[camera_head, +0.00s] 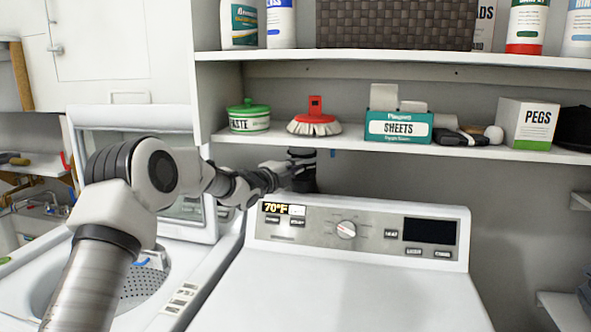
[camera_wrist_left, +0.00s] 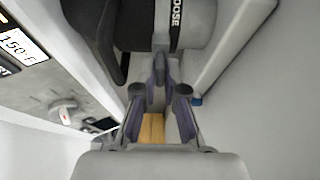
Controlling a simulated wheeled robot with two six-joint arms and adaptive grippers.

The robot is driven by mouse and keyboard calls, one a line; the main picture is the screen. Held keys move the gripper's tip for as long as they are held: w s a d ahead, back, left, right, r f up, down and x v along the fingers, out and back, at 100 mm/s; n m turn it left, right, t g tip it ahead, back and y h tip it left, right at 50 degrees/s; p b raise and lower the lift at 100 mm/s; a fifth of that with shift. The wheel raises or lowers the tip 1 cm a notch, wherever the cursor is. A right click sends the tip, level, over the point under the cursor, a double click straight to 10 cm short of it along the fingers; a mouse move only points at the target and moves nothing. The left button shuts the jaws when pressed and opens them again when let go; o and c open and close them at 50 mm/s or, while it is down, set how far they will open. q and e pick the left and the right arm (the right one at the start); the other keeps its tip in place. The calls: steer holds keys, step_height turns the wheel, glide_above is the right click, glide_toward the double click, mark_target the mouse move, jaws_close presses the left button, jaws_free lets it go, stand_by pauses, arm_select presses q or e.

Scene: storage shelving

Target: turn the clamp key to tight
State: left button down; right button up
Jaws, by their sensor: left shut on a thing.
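The clamp (camera_head: 304,185) is a dark, round fitting behind the washer's control panel, below the shelf edge, partly hidden by my left gripper. In the left wrist view the clamp (camera_wrist_left: 200,22) is a grey band with a black strip lettered "OOSE", its first letter cut off. The clamp key (camera_wrist_left: 160,64) is a small grey tab sticking out from it. My left gripper (camera_head: 297,168) reaches it from the left. In the left wrist view my left gripper (camera_wrist_left: 160,88) has its fingertips closed together on the key. My right gripper is not in view.
The shelf (camera_head: 370,146) with a red brush (camera_head: 315,122), green tin (camera_head: 249,120) and sheets box (camera_head: 398,127) is just above my gripper. The control panel (camera_head: 360,228) stands close in front. A wall edge (camera_wrist_left: 225,60) lies right of the fingers in the wrist view.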

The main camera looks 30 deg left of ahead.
arm_select(q)
steer(key=shift+r, duration=0.2)
stand_by(0.3)
steer(key=c, duration=1.3)
jaws_free()
steer(key=shift+a, duration=0.1)
steer(key=shift+o, duration=0.2)
steer(key=shift+w+f, duration=0.1)
steer(key=shift+f, duration=0.1)
steer(key=s+a, duration=0.1)
steer(key=s, duration=1.1)
steer(key=shift+a, duration=0.35)
steer(key=shift+w, duration=0.1)
steer(key=shift+f, duration=0.1)
